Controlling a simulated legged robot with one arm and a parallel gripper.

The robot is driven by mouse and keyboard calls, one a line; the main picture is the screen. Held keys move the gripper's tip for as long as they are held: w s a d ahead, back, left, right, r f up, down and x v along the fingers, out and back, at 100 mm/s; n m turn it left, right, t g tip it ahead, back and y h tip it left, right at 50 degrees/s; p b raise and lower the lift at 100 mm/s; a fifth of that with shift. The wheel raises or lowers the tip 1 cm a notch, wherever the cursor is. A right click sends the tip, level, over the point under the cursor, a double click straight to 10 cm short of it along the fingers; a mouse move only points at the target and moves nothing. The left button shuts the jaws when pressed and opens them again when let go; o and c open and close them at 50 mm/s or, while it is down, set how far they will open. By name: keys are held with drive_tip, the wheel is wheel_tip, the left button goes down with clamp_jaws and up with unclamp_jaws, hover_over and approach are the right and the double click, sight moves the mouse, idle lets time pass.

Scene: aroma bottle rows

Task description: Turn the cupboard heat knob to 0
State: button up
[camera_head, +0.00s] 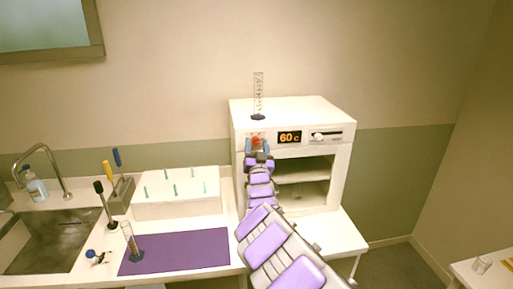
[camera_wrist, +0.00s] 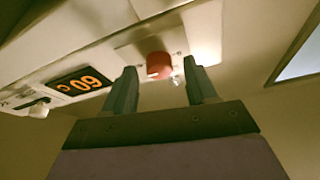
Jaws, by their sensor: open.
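The white cupboard (camera_head: 343,118) stands on the counter, with an orange display (camera_head: 289,137) reading 60 C on its front. The red knob (camera_head: 255,141) is left of the display, partly covered by my gripper (camera_head: 259,149). In the wrist view, which is turned upside down, the red knob (camera_wrist: 159,66) shows between and just beyond the fingertips of my gripper (camera_wrist: 160,78). The fingers are open, one on each side, with visible gaps to the knob. A pale mark shows on the knob's lower edge. The display (camera_wrist: 80,83) is at left there.
A white knob (camera_head: 318,136) sits right of the display. A tall clear cylinder (camera_head: 258,95) stands on the cupboard top. A white pegged rack (camera_head: 178,208), a purple mat (camera_head: 190,250) with another cylinder (camera_head: 133,243), and a sink (camera_head: 48,240) are at left.

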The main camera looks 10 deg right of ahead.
drive_tip(key=c, duration=1.1)
drive_tip(key=shift+o, duration=0.2)
